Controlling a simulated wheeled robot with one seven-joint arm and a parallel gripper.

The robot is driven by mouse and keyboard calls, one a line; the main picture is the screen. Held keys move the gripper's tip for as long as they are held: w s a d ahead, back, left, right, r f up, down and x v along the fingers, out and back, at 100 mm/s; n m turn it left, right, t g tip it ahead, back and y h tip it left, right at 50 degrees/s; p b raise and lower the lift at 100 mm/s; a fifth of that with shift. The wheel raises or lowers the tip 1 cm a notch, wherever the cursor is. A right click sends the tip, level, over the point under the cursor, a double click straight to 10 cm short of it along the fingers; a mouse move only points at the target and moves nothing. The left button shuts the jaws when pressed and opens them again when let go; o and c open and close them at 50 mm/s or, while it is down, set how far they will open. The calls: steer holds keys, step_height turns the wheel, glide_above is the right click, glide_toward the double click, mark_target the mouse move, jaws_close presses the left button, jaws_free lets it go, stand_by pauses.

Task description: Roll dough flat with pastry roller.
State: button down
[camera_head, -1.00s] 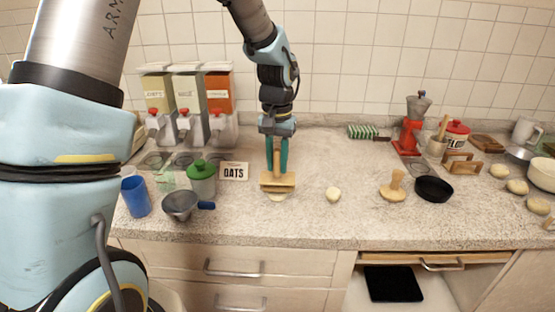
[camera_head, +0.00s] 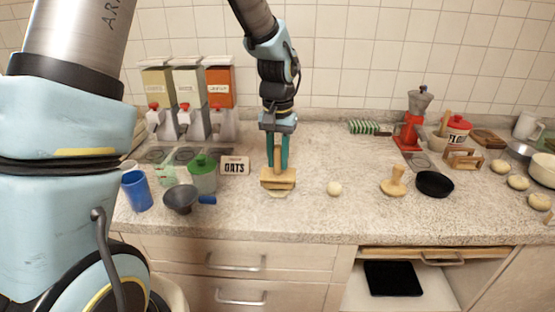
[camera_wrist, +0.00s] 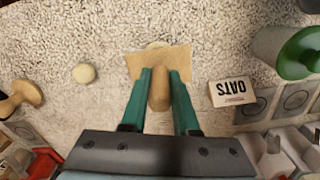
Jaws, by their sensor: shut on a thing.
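My gripper (camera_head: 277,166) is shut on the upright handle of a wooden pastry roller (camera_head: 278,183). In the wrist view the green fingers stand on both sides of its round handle (camera_wrist: 159,92), with the wide wooden head (camera_wrist: 178,57) beyond the fingertips. A pale piece of dough (camera_head: 278,195) shows at the near edge of the head, mostly hidden under it; its edge also shows in the wrist view (camera_wrist: 157,44). I cannot tell how flat it is. A round dough ball (camera_head: 334,188) lies apart to the right.
A wooden stamp-like tool (camera_head: 394,184) and a black pan (camera_head: 434,185) are right. The counter around the dough ball is clear.

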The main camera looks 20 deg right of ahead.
steer(key=shift+w+d+f, duration=0.15)
steer(key=shift+w+d, duration=0.15)
steer(key=shift+w, duration=0.35)
steer(key=shift+w+d+f, duration=0.15)
steer(key=shift+w+d, duration=0.15)
steer(key=shift+w, duration=0.3)
steer(key=shift+s+a, duration=0.35)
steer(key=shift+s, duration=0.4)
steer(key=shift+s+a, duration=0.4)
steer(key=shift+s, duration=0.3)
steer(key=shift+s+a, duration=0.35)
steer(key=shift+s, duration=0.4)
step_height(320, 180, up, 7)
steer(key=p, duration=0.5)
steer(key=shift+w+d+f, duration=0.1)
steer(key=shift+f, duration=0.05)
steer(key=shift+w+d+f+b, duration=0.15)
steer(key=shift+w+f+b, duration=0.3)
steer(key=shift+f, duration=0.55)
steer(key=shift+w+d+f+b, duration=0.25)
steer(key=shift+f+b, duration=0.35)
steer(key=shift+f, duration=0.35)
steer(key=shift+w+d+f+b, duration=0.1)
steer(key=shift+w+f+b, duration=0.35)
steer(key=shift+f, duration=0.55)
steer(key=shift+s, duration=0.1)
